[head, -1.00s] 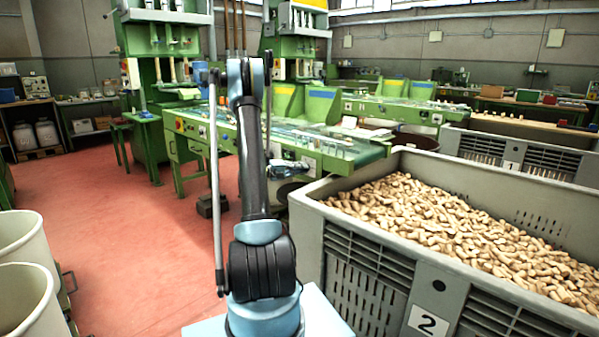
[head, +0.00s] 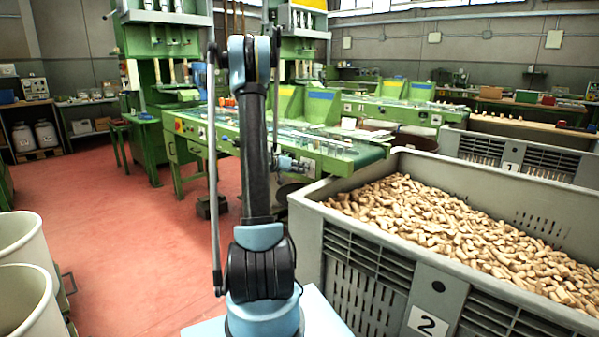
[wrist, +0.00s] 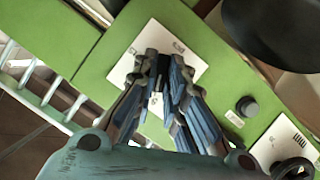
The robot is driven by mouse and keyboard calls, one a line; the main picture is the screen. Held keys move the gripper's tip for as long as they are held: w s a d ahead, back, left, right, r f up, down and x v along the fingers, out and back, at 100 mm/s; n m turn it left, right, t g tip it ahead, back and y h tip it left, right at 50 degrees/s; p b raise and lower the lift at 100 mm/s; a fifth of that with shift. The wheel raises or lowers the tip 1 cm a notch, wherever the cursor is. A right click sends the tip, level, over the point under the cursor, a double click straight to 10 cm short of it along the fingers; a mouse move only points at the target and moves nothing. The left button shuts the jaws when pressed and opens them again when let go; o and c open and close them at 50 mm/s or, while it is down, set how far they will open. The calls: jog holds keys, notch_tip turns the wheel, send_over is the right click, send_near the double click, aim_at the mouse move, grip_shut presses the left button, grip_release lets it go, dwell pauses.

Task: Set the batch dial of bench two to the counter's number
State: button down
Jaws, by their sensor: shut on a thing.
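My gripper (wrist: 163,78) is over a white plate (wrist: 124,50) on a green panel (wrist: 95,72) in the wrist view. Its blue-lined fingers are closed together on something small at the plate. The fingers hide most of that thing, likely a dial knob, and I cannot read its setting. In the head view my wrist (head: 290,163) is at the front side of the near green bench (head: 330,162), mostly behind my arm. A number plate (head: 202,132) on this bench is too small to read surely. I cannot make out a counter's number.
The wrist view shows a black knob (wrist: 247,106) and another white plate (wrist: 281,140) to the right. In the head view a grey crate (head: 345,245) of corks, marked 2, stands close at right. Pale bins (head: 25,245) stand at left. Red floor between is open.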

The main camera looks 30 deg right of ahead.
jog(key=m+t, duration=0.1)
jog(key=m, duration=0.1)
jog(key=m+t+y, duration=0.1)
jog(key=m+t, duration=0.1)
jog(key=m, duration=0.1)
jog(key=m+t, duration=0.2)
jog(key=shift+s+d+y, duration=0.15)
jog(key=shift+s+y, duration=0.2)
jog(key=shift+y, duration=0.05)
jog(key=shift+m, duration=0.3)
dwell(0.3)
jog(key=c, duration=1.6)
grip_release()
jog(key=shift+f, duration=0.1)
jog(key=shift+c, duration=0.2)
jog(key=v, duration=1.2)
